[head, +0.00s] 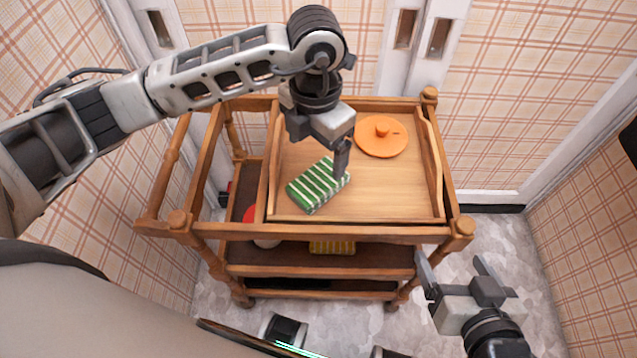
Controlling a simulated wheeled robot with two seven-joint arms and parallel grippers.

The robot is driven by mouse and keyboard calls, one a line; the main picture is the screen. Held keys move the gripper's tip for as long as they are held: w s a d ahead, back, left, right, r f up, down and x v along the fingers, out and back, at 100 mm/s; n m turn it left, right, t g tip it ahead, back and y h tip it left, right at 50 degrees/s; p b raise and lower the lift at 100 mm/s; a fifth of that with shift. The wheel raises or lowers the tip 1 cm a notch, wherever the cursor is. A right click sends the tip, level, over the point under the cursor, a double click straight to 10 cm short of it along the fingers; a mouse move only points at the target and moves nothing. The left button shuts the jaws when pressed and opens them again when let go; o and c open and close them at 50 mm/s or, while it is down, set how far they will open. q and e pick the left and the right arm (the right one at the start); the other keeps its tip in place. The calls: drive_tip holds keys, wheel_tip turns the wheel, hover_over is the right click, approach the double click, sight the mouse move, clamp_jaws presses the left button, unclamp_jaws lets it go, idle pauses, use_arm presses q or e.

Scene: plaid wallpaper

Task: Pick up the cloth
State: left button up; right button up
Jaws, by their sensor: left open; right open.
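The cloth (312,190) is a folded green and white striped piece lying on the wooden tray on top of a wooden cart (330,232). My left gripper (341,172) points down at the cloth's right end. Its fingers overlap that end in the picture; I cannot tell whether they touch it. The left gripper is open, though its fingers are seen nearly edge-on. My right gripper (462,272) is open and empty, in front of the cart's right front corner, away from the cloth.
An orange round lid (381,137) with a knob lies on the tray (395,205), behind and right of the cloth. The tray has raised side walls. Walls stand close on both sides.

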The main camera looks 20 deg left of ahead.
use_arm(q)
hover_over(319, 181)
drive_tip(key=f, duration=0.5)
drive_tip(key=shift+s+a+f, duration=0.1)
drive_tip(key=shift+s+f, duration=0.05)
drive_tip(key=shift+s, duration=0.25)
drive_tip(key=shift+w+f+b, duration=0.25)
drive_tip(key=shift+f, duration=1.1)
drive_tip(key=shift+w+f+b, duration=0.2)
drive_tip(key=shift+f, duration=1.15)
drive_tip(key=c, duration=1.1)
